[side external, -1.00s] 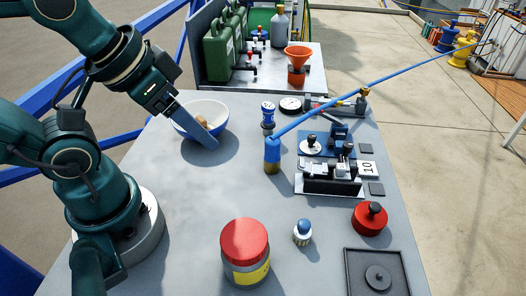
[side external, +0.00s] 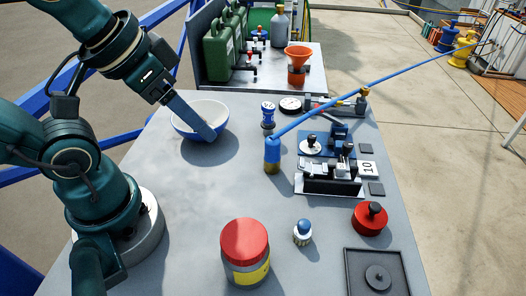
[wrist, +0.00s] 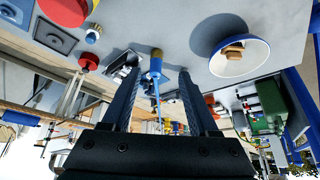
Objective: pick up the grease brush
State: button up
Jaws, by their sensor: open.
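My gripper (side external: 208,132) points down and to the right, with its tips in front of the white-and-blue bowl (side external: 187,110). In the wrist view my gripper (wrist: 160,75) is open, with nothing held between its two long fingers. No object is clearly recognisable as the grease brush. A small brown wooden-looking piece (wrist: 233,50) lies in the bowl (wrist: 228,69); it may be the brush, but I cannot tell. In the side view the fingers hide that piece. A blue upright cylinder with a brownish base (side external: 272,155) stands right of the bowl and is apart from my gripper.
A long blue rod (side external: 370,92) slants up rightward from the cylinder. A latch-like device (side external: 335,175), a red-lidded jar (side external: 245,250), a blue-capped bottle (side external: 302,232) and a red round pot (side external: 369,218) stand on the bench. The bench between bowl and jar (side external: 210,190) is clear.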

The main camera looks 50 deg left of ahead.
jog(key=w+a+r+t+y, duration=0.3)
jog(key=w+a+r+t, duration=0.25)
jog(key=w+r, duration=0.5)
jog(key=w+d+r+m+t+h, duration=0.1)
jog(key=w+d+m+t+h, duration=0.1)
jog(key=w+d+t, duration=0.3)
jog(key=m+g+h, duration=1.1)
jog(key=g+h, duration=0.1)
send_over(310, 229)
jog(key=s+a, duration=0.1)
jog(key=a, duration=0.2)
notch_tip(310, 229, down, 9)
jog(key=shift+t, duration=0.35)
notch_tip(310, 229, down, 17)
jog(key=shift+d+f, duration=0.15)
jog(key=shift+f, duration=0.05)
jog(key=shift+x, duration=2.55)
jog(key=shift+s+d, duration=0.1)
grip_shut()
